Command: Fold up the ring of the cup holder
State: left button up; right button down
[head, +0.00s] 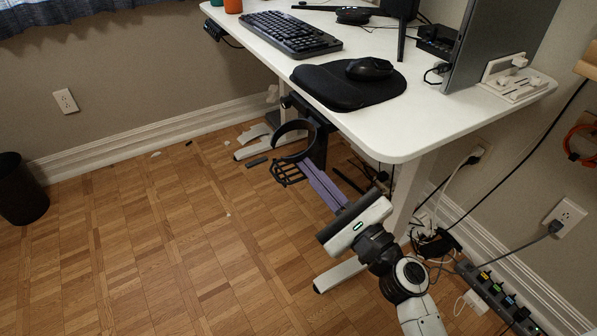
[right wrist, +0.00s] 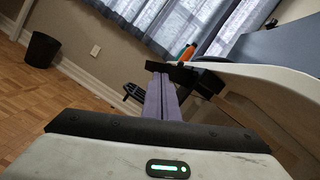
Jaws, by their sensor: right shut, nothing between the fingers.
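The black cup holder hangs below the left front edge of the desk. Its curved ring (head: 291,128) shows in the head view, with a slatted lower support (head: 284,174) under it. My right gripper (head: 304,163) reaches up from the lower right, its purple fingers shut and empty. The fingertips are at the ring's lower right side and cover part of the holder; I cannot tell whether they touch it. In the right wrist view the shut fingers (right wrist: 158,80) point at the black holder (right wrist: 184,74), and the slatted support (right wrist: 132,92) shows left of them. My left gripper is out of view.
The white desk (head: 423,125) is above and right of my right gripper, carrying a keyboard (head: 292,34) and a mouse pad (head: 340,92). A desk leg (head: 408,195) and cables stand right of the fingers. The floor (head: 150,240) to the left is mostly clear.

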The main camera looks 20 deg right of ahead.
jog(key=shift+s+a+r+p, duration=0.15)
jog(key=shift+a+r+p, duration=0.25)
jog(key=shift+a+r, duration=0.35)
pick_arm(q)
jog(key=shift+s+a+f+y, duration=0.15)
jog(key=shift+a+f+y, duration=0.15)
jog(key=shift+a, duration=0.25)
pick_arm(e)
jog(key=shift+r, duration=0.3)
jog(key=shift+a+r, duration=0.1)
jog(key=shift+r, duration=0.1)
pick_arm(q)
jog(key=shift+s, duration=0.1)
pick_arm(e)
jog(key=shift+s+f, duration=0.1)
